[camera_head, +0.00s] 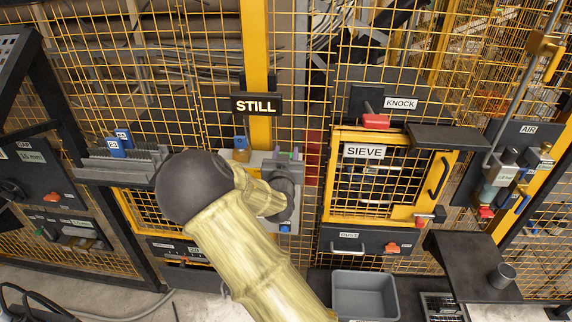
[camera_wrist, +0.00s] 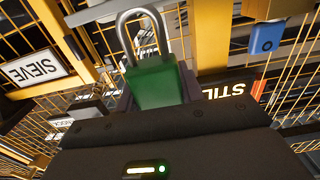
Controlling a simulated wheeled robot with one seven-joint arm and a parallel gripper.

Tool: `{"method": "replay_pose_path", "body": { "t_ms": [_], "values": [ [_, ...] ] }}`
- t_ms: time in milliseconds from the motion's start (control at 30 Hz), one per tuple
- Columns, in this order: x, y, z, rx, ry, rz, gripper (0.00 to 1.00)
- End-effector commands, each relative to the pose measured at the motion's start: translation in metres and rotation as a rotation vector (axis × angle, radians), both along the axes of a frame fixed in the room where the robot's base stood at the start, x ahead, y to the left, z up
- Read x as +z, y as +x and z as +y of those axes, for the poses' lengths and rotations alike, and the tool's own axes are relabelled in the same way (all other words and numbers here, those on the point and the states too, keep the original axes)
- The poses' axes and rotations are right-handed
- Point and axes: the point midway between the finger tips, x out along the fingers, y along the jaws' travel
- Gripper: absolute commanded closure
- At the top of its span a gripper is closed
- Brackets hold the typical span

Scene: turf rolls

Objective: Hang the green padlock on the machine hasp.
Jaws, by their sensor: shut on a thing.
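The green padlock (camera_wrist: 158,84) shows in the wrist view with its body between the dark fingers of my gripper (camera_wrist: 156,92). Its silver shackle points away from my gripper, toward the top of the picture, and appears closed. My gripper is shut on the padlock body. In the head view my arm and wrist cover the middle of the scene, in front of a grey panel (camera_head: 291,222) below the STILL sign (camera_head: 256,105); the fingers and padlock cannot be made out clearly there. I cannot pick out the machine hasp with certainty in either view.
A blue tagged item (camera_head: 240,143) hangs by the yellow post; it also shows in the wrist view (camera_wrist: 266,37). The yellow-framed SIEVE door (camera_head: 328,175) is to the right, with a dark shelf (camera_head: 460,138) jutting out. A grey bin (camera_head: 364,276) stands below.

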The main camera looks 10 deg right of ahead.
Motion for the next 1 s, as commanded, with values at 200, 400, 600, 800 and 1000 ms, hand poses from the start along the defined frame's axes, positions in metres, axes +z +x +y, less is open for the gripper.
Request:
{"method": "replay_pose_path", "body": {
  "t_ms": [200, 400, 600, 800, 1000],
  "values": [
    [0.036, 0.000, 0.000, 0.001, 0.004, -0.005, 0.87],
    [0.059, 0.000, 0.000, 0.002, 0.000, -0.003, 0.87],
    [0.064, 0.000, 0.000, 0.001, 0.000, 0.000, 0.87],
    [0.064, 0.000, 0.000, 0.001, -0.001, 0.000, 0.87],
    [0.064, 0.000, 0.000, 0.001, 0.000, 0.000, 0.87]
  ]
}}
